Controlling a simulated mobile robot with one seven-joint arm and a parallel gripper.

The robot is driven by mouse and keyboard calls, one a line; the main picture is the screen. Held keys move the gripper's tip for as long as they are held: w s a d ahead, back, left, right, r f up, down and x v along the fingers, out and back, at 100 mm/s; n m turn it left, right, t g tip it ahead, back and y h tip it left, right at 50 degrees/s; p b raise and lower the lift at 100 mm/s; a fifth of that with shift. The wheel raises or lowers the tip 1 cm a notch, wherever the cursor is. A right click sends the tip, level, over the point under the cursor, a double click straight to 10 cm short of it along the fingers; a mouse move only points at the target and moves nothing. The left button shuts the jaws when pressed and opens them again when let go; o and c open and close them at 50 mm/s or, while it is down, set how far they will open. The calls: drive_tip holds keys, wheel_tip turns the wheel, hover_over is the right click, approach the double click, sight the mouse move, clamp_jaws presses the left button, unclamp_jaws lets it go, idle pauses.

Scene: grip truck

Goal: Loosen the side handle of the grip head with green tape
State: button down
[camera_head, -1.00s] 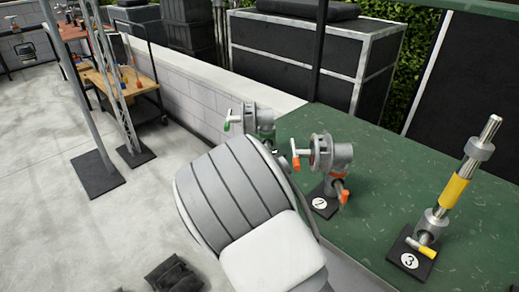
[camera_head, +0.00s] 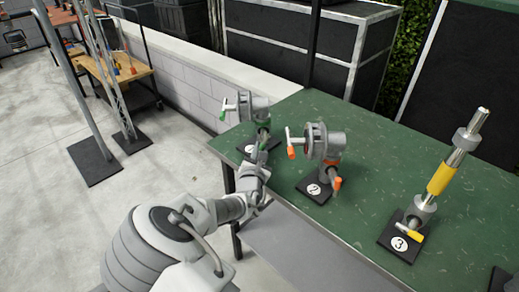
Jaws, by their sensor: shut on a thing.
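The grip head with green tape (camera_head: 258,108) stands upright on a black base (camera_head: 266,158) at the far left corner of the green table. A T-shaped handle (camera_head: 229,107) with green tape sticks out to its left. A lower handle is at the stem just above the base, mostly hidden by my gripper. My gripper (camera_head: 258,152) reaches in from the front left, low beside the stem, and is shut on this lower handle. The fingertips are small and partly hidden, so the exact hold is hard to see.
A grip head with orange tape (camera_head: 329,143) stands close to the right on its own black base. A yellow-taped stand (camera_head: 439,178) is farther right. The green table (camera_head: 375,150) is clear between them. A low block wall (camera_head: 195,90) runs behind.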

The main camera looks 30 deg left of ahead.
drive_tip(key=shift+d+f+n, duration=0.1)
drive_tip(key=shift+n, duration=0.2)
idle(0.8)
drive_tip(key=c, duration=0.8)
unclamp_jaws()
drive_tip(key=shift+c, duration=0.2)
drive_tip(key=shift+s+d, duration=0.1)
drive_tip(key=shift+s, duration=0.05)
